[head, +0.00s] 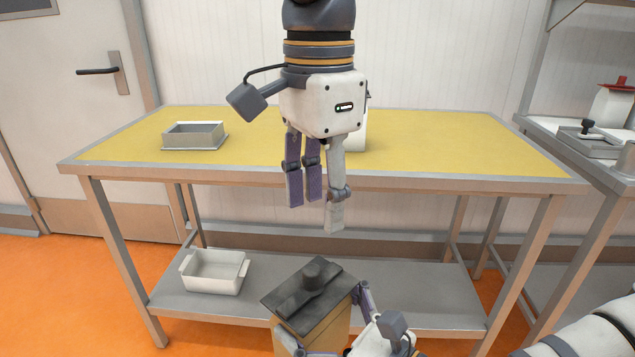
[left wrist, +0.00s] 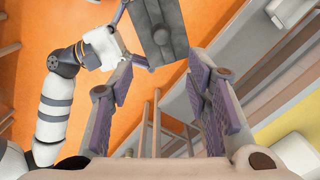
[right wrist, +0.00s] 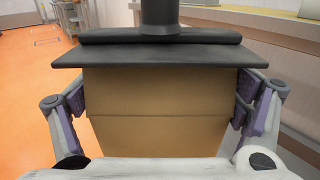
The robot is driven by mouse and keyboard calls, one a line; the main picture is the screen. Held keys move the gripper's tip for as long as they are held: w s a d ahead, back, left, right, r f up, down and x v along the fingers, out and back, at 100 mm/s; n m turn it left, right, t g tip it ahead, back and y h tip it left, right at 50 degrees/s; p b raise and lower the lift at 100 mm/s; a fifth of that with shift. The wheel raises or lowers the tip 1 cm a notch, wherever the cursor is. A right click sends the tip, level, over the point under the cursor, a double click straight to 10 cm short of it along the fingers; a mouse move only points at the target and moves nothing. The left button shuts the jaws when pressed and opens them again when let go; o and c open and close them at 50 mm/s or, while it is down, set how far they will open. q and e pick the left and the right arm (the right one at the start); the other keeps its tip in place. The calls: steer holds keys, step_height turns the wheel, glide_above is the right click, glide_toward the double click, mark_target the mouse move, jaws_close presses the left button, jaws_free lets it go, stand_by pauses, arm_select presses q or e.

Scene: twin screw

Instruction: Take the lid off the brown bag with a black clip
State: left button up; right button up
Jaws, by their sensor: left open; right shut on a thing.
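The brown bag (head: 323,335) is a tan box shape with a flat black lid (head: 292,302) and a raised black knob (head: 318,272) on top. My right gripper (right wrist: 165,115) is shut on the bag, its fingers against the two sides below the lid. In the head view it is low, in front of the table. My left gripper (head: 315,205) is open and empty, pointing down above the bag and near the table's front edge. In the left wrist view the black lid (left wrist: 160,35) shows beyond the open fingers. The lid sits on the bag.
A yellow-topped table (head: 430,140) stands behind. It carries a grey metal tray (head: 194,136) at left and a white object (head: 357,132) partly behind my left gripper. A white bin (head: 214,271) is on the lower shelf (head: 410,295). A side counter (head: 575,140) is at right.

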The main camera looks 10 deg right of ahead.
mark_target(318, 267)
arm_select(q)
step_height(318, 267, down, 11)
steer(key=shift+r, duration=0.15)
steer(key=shift+c, duration=0.5)
jaws_close()
steer(key=shift+r, duration=0.2)
steer(key=shift+r, duration=0.95)
steer(key=shift+r, duration=2)
